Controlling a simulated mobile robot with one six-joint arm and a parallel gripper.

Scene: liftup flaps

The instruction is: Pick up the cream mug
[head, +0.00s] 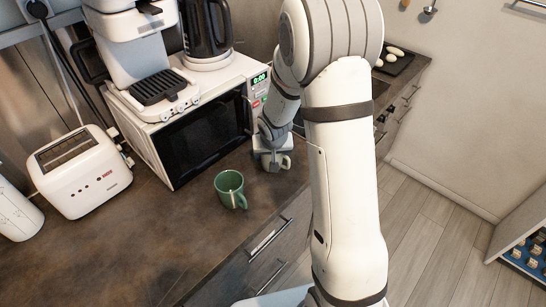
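My gripper (270,160) is at the end of my arm, low over the counter in front of the microwave's right end. A small pale grey-cream shape (285,162) with a curved, handle-like edge shows at the gripper. It may be the cream mug, but the arm and gripper hide most of it. I cannot tell whether the fingers are around it or touching it, or whether they are open or shut. A green mug (230,188) stands upright on the counter to the left of the gripper, apart from it.
A white microwave (205,128) stands behind, with a coffee machine (143,50) and a black kettle (207,28) on top. A white toaster (80,172) is at the left. The dark counter (150,240) is clear at the front left; its edge runs below the green mug.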

